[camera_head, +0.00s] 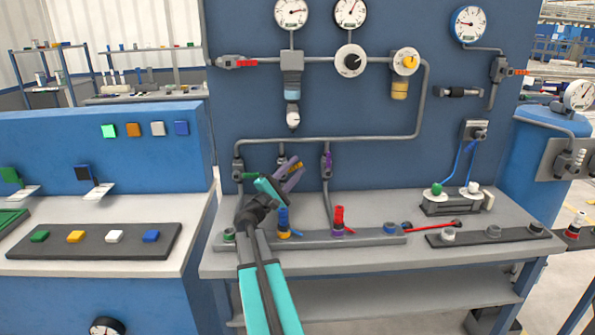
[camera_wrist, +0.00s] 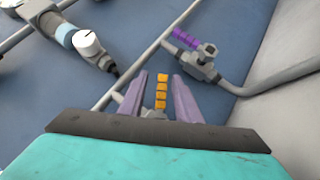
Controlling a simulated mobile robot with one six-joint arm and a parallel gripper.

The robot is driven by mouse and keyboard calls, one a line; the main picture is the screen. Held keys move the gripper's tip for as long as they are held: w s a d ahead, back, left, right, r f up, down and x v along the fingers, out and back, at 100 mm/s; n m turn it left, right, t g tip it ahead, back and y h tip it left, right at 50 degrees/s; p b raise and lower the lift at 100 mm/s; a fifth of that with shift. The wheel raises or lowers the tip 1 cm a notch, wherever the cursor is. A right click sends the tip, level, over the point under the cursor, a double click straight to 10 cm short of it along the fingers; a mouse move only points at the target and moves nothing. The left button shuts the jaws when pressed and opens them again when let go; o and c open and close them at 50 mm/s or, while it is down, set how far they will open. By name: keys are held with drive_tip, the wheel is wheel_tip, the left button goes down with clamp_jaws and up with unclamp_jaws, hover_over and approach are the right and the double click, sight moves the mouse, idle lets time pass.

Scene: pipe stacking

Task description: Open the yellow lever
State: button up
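The yellow lever (camera_wrist: 161,92) is a short ribbed orange-yellow handle in the wrist view. It lies lengthwise between the two purple fingers of my gripper (camera_wrist: 160,80), with a visible gap on each side. The fingers are open and do not appear to touch it. In the head view my gripper (camera_head: 290,173) is at the middle valve of the lower pipe row, and a bit of the yellow lever (camera_head: 297,166) shows beside the fingertips. The valve body under the lever is mostly hidden by the fingers.
A valve with a purple lever (camera_head: 328,160) stands just to the right; its lever also shows in the wrist view (camera_wrist: 186,38). A green-lever valve (camera_head: 240,172) is to the left. Upright blue (camera_head: 283,218) and red (camera_head: 340,217) parts stand on the bench below.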

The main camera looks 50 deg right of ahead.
sight(295, 169)
drive_tip(key=f, duration=0.1)
drive_tip(key=a+f, duration=0.2)
drive_tip(key=shift+w+n+t, duration=0.35)
drive_tip(key=shift+n+t, duration=0.05)
drive_tip(key=shift+r, duration=0.2)
drive_tip(key=c, duration=0.6)
drive_tip(key=shift+r, duration=0.25)
clamp_jaws()
drive_tip(key=r+p, duration=0.5)
drive_tip(key=shift+w+a+r, duration=0.2)
drive_tip(key=shift+w, duration=0.05)
